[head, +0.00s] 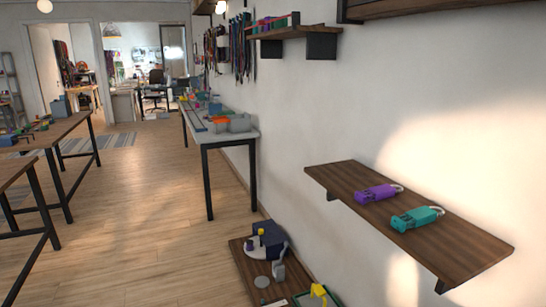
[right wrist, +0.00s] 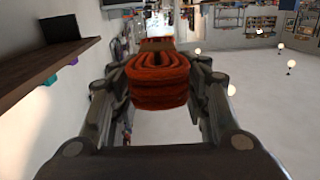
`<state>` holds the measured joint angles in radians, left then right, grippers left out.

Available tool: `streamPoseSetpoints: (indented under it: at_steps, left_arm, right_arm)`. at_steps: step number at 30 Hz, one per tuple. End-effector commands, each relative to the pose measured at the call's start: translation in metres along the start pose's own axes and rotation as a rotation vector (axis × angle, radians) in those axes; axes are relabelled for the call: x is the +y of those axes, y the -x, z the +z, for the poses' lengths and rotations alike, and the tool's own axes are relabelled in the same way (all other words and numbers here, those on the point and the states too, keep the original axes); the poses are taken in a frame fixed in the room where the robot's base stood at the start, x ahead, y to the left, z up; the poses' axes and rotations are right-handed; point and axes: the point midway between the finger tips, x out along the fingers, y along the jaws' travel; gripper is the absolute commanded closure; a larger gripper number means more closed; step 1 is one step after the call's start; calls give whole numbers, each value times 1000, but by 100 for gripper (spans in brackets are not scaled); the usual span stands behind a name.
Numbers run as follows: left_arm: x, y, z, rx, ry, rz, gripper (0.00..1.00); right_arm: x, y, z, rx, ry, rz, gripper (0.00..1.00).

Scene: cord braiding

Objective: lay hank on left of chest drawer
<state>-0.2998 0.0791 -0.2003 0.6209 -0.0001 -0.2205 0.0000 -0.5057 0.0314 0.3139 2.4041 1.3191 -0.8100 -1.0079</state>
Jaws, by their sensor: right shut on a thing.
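An orange-red hank (right wrist: 158,82) of coiled cord shows in the right wrist view. My right gripper (right wrist: 160,75) is shut on it, with one finger on each side. The hank is held up in the air and appears clear of any surface. A brown band wraps its far end. Neither gripper nor the hank shows in the head view. My left gripper is out of view. I cannot make out a chest drawer in either view.
In the head view, a wooden wall shelf (head: 338,184) at the right holds a purple item (head: 376,194) and a teal item (head: 414,219). A low wooden platform (head: 245,285) with tools stands below. A grey worktable (head: 228,137) lines the wall. The wooden floor (head: 140,220) is open.

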Motion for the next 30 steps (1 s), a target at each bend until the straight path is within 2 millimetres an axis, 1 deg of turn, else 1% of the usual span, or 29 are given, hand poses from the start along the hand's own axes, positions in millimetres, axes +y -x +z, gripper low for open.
streamPoseSetpoints:
  at_steps: [3,8,13,17,21,25,30]
  left_arm:
    - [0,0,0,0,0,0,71]
    - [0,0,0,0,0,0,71]
    - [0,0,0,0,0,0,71]
    - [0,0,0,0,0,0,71]
    - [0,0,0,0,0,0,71]
    - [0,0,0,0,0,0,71]
    - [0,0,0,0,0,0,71]
  right_arm:
    - [0,1,4,3,-4,52,85]
    - [-2,4,21,0,-11,154,85]
    - [-7,12,35,2,-17,297,85]
    - [-11,20,37,6,-24,398,85]
    - [-15,29,33,9,-28,473,85]
    - [-18,33,31,9,-27,509,85]
    - [-19,35,29,10,-25,519,85]
